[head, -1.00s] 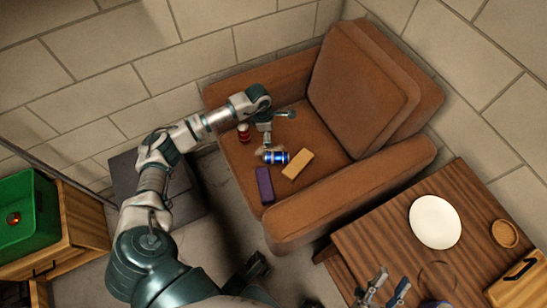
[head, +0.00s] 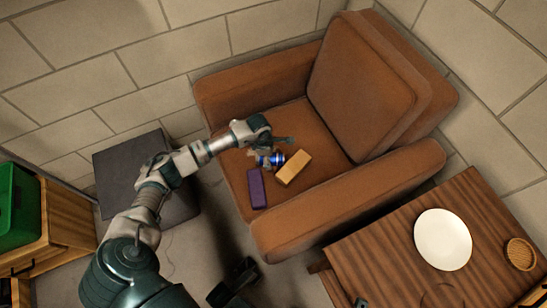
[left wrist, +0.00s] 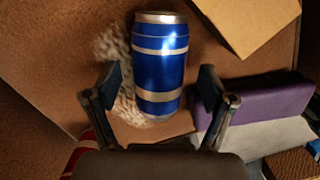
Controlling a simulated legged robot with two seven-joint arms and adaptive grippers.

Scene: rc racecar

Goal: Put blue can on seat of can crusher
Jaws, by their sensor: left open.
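The blue can (head: 277,159) lies on its side on the brown armchair's seat, partly covered by my left gripper (head: 264,150) in the head view. In the left wrist view, the blue can (left wrist: 160,70) lies between the two spread fingers of my open left gripper (left wrist: 160,78), with a gap on each side. A pale fluffy patch shows beneath and beside the can. I cannot make out a can crusher in either view.
A yellow block (head: 294,167) and a purple block (head: 256,188) lie close to the can on the armchair (head: 330,130). A red can (left wrist: 82,155) shows at the lower left. A wooden table (head: 390,255) with a white plate (head: 442,239) stands right.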

